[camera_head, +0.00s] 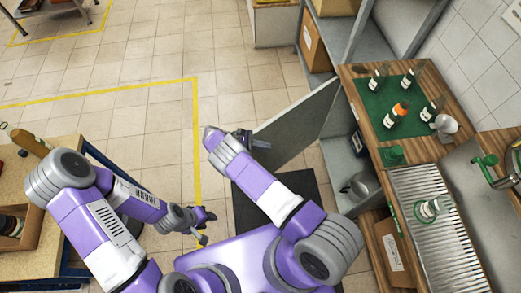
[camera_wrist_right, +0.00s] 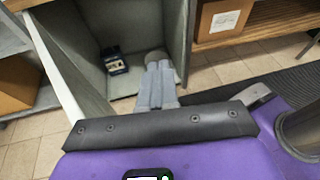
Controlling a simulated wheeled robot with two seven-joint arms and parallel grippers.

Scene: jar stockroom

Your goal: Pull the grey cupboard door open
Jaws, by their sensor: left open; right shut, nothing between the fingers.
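The grey cupboard door (camera_head: 298,128) stands swung out from the cupboard under the worktop, with a clear gap between its free edge and the cupboard. In the right wrist view, a pale-edged panel that looks like this door (camera_wrist_right: 62,62) runs along the left, and the cupboard interior shows beside it. My right gripper (camera_head: 262,140) is shut and empty at the door's free end, on the cupboard side; I cannot tell whether it touches. Its shut fingers (camera_wrist_right: 157,85) point toward the interior. My left gripper (camera_head: 205,226) is open and empty, low above the floor, away from the door.
A dark labelled object (camera_wrist_right: 116,62) sits inside the cupboard. Bottles stand on a green mat (camera_head: 373,95) above. A wooden table (camera_head: 52,218) is at left. The tiled floor (camera_head: 150,60) left of the door is clear.

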